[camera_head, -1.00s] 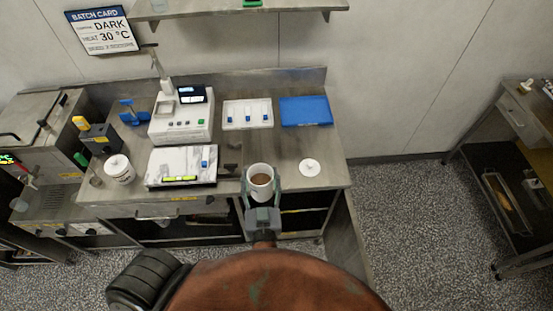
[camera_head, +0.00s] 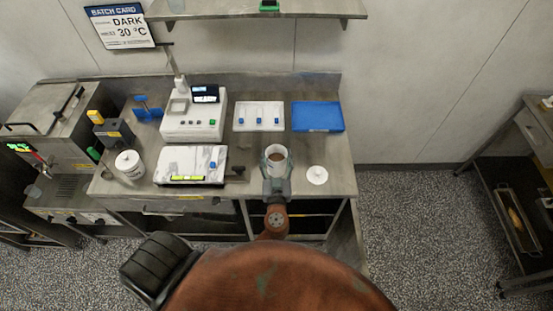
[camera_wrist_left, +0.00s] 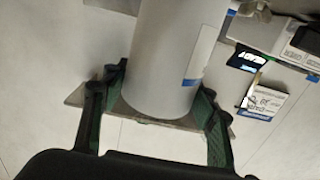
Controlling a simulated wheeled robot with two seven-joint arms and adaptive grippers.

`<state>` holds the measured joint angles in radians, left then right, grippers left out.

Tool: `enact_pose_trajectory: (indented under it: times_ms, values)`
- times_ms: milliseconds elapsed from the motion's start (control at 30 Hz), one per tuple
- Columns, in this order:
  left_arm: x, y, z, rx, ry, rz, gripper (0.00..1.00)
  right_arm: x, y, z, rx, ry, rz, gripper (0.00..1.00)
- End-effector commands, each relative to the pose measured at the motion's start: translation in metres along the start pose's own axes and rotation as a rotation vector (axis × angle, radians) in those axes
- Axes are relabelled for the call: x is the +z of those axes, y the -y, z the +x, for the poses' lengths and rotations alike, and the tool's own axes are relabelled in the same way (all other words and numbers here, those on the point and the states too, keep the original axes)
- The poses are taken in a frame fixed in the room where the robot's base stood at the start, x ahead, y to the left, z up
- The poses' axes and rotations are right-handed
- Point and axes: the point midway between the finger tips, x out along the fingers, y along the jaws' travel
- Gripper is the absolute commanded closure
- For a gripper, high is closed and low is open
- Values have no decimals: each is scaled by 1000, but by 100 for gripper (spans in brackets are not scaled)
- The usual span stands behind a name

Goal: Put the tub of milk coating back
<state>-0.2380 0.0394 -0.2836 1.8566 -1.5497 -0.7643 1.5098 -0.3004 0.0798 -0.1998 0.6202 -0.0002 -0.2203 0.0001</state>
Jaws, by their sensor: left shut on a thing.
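An open white tub with brown contents (camera_head: 276,158) is at the front right of the steel counter. My left gripper (camera_head: 276,170) is shut around its sides; whether the tub touches the counter is hard to tell. In the left wrist view, the tub (camera_wrist_left: 165,60) fills the space between the fingers of the left gripper (camera_wrist_left: 158,100), with a blue-edged label on its side. A white lid (camera_head: 317,175) lies flat on the counter just right of the tub. A second white tub, closed (camera_head: 130,164), stands at the counter's left. My right gripper is not in view.
A white scale-like device (camera_head: 190,164) lies left of the held tub. Behind stand a white machine (camera_head: 193,122), a white tray with blue items (camera_head: 258,116) and a blue mat (camera_head: 318,117). A wall shelf (camera_head: 255,9) hangs above. Counter right of the lid is clear.

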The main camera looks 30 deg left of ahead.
Motion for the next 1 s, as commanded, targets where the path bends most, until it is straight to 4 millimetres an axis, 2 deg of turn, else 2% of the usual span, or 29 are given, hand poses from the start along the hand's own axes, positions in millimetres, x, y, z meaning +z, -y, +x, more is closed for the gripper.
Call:
enact_pose_trajectory:
  times_ms: [200, 433, 867, 900, 1000]
  values:
    - [12, -1, 12, 0, -3, 2, 100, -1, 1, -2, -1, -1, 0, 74]
    - [40, 0, 11, -2, -2, 1, 100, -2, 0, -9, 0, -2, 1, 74]
    - [45, 0, 11, -1, -3, -2, 100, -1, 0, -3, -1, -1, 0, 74]
    - [46, 0, 10, -1, 0, -1, 45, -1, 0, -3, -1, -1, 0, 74]
    - [45, 0, 10, -1, 0, -1, 38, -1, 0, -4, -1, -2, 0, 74]
